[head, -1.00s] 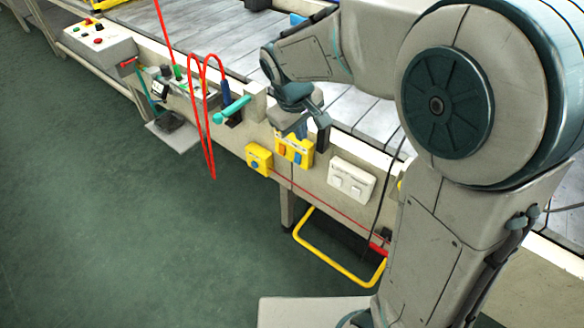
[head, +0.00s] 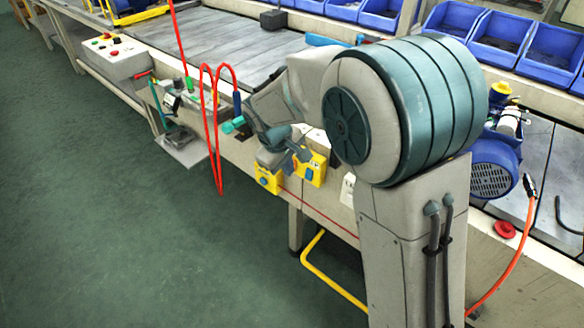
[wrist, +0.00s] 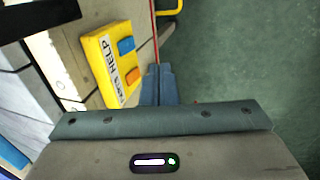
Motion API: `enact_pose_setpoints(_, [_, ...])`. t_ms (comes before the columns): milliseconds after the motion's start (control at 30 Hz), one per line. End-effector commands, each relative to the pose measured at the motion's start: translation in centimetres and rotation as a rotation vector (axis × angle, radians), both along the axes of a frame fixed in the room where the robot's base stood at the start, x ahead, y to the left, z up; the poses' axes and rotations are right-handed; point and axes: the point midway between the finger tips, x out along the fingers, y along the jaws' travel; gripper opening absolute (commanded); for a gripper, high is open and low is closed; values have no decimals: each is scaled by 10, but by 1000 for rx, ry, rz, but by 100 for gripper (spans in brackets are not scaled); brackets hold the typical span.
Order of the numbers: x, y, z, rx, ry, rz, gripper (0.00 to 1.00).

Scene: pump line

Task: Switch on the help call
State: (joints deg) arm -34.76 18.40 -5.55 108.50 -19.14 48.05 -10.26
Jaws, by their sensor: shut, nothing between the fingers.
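The yellow help call box (wrist: 98,60) is on the left in the wrist view, with a white label reading HELP, a blue button (wrist: 126,45) and an orange button (wrist: 133,76). In the head view the help box (head: 318,163) is on the conveyor's side panel, partly hidden by my arm. My gripper (wrist: 159,72) is shut and empty. In the wrist view its fingertips are just right of the orange button; I cannot tell whether they touch the box. In the head view my gripper (head: 303,155) is in front of the yellow boxes.
A smaller yellow box (head: 267,182) with a blue button sits left of the help box. A white switch plate (head: 347,188) is to its right, mostly hidden by my arm. A red hose (head: 212,130) hangs on the left. A yellow bar (head: 322,270) juts out below. The green floor is open.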

Motion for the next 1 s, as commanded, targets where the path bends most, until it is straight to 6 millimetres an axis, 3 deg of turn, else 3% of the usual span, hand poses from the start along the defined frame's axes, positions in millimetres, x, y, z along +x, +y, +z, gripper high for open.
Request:
enact_pose_setpoints(100, [5,-6,-28,-4,4,-2,0])
enact_pose_setpoints(367, [18,-16,-80,-2,3,-2,0])
enact_pose_setpoints(600, [44,-35,-83,0,0,-2,0])
enact_pose_setpoints(1000, [49,-39,-83,-1,1,0,0])
